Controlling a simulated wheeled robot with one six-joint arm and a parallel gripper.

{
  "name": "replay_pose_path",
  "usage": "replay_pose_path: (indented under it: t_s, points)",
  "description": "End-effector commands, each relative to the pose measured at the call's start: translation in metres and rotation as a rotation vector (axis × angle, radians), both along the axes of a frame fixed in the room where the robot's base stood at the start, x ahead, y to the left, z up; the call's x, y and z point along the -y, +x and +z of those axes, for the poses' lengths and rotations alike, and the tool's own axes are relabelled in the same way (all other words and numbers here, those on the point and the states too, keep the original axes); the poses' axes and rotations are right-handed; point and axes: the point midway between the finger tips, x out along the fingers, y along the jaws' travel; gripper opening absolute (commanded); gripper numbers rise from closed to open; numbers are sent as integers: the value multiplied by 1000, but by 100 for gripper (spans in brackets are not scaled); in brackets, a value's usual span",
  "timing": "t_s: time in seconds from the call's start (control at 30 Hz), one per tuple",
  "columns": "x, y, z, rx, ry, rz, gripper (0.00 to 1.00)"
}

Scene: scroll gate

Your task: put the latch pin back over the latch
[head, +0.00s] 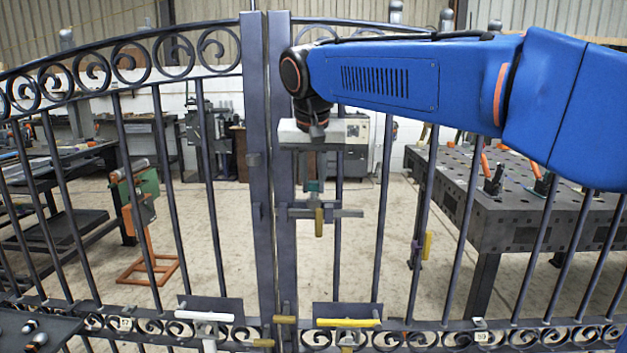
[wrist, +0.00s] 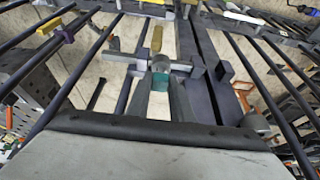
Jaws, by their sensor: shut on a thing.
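The dark iron gate (head: 263,190) has two leaves meeting at two upright posts. My gripper (head: 315,184) reaches down in front of the right leaf, beside the meeting posts. It is shut on a small teal-marked piece, apparently the latch pin (wrist: 160,82), mostly hidden between the fingers. Just below it is the grey latch bar (head: 342,213), lying level across the right post, with a brass handle (head: 319,224) hanging from it. In the wrist view the pin appears close to the bar; I cannot tell whether it touches or sits over it.
Upright bars surround my gripper on the right leaf. A yellow handle (head: 427,246) hangs on a bar further right. Low on the gate are a white handle (head: 205,316), a yellow handle (head: 347,322) and brass fittings (head: 285,319). A steel worktable (head: 520,205) stands behind the gate.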

Motion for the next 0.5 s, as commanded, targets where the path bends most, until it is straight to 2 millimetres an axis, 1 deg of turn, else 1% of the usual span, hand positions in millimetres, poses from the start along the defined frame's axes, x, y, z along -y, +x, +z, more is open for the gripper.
replay_pose_path:
  t_s: [0.5]
  points:
    - [0, 0, -6, 1, 0, 0, 0]
